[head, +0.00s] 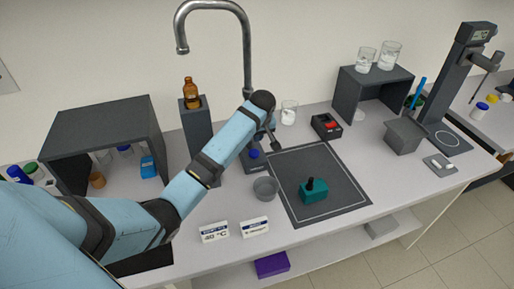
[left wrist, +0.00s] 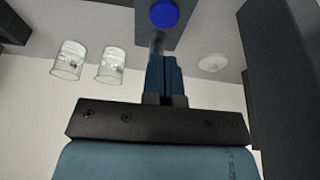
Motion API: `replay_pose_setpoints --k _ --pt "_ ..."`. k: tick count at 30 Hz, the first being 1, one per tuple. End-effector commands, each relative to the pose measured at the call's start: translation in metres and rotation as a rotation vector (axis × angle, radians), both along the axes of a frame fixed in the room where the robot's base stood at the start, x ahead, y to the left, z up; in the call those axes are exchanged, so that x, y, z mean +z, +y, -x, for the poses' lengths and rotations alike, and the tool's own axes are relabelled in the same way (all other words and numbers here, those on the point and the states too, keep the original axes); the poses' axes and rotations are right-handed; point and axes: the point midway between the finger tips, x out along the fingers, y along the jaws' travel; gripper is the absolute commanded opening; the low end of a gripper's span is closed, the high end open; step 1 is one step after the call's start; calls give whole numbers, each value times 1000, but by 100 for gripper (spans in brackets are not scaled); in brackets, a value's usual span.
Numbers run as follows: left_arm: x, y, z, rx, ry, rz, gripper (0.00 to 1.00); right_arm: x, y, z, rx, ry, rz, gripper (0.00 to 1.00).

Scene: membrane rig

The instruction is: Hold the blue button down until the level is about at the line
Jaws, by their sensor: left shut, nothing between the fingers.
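The blue button (head: 254,154) sits on a small dark grey box (head: 256,167) beside the mat. It also shows at the top of the left wrist view (left wrist: 163,14), just beyond my fingertips. My left gripper (head: 274,148) points down, shut and empty, a little to the right of the button in the head view. In the left wrist view its closed fingers (left wrist: 158,42) point towards the button. I cannot tell whether they touch it. A glass beaker (head: 289,112) stands behind the gripper. No level line can be made out. My right gripper is out of view.
A grey bowl (head: 265,189) and a dark mat (head: 345,199) with a teal block (head: 313,192) lie in front. A grey pillar with a brown bottle (head: 192,94) and a tall curved tap (head: 247,60) stand close to my arm. Two small signs (head: 214,232) stand at the front.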

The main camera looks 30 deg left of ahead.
Motion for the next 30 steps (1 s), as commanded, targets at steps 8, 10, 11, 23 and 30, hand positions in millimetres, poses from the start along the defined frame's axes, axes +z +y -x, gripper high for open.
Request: replay_pose_setpoints --k 8,10,11,23,30 --pt "43 -9 8 2 -4 -2 0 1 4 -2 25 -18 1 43" --pt "48 -10 9 2 -2 -2 0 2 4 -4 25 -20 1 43" --pt "49 -10 9 2 -2 -2 0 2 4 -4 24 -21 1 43" --pt "51 -10 10 2 -2 -2 0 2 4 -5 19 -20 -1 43" --pt "46 -12 14 -12 2 -3 0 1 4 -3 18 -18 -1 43"
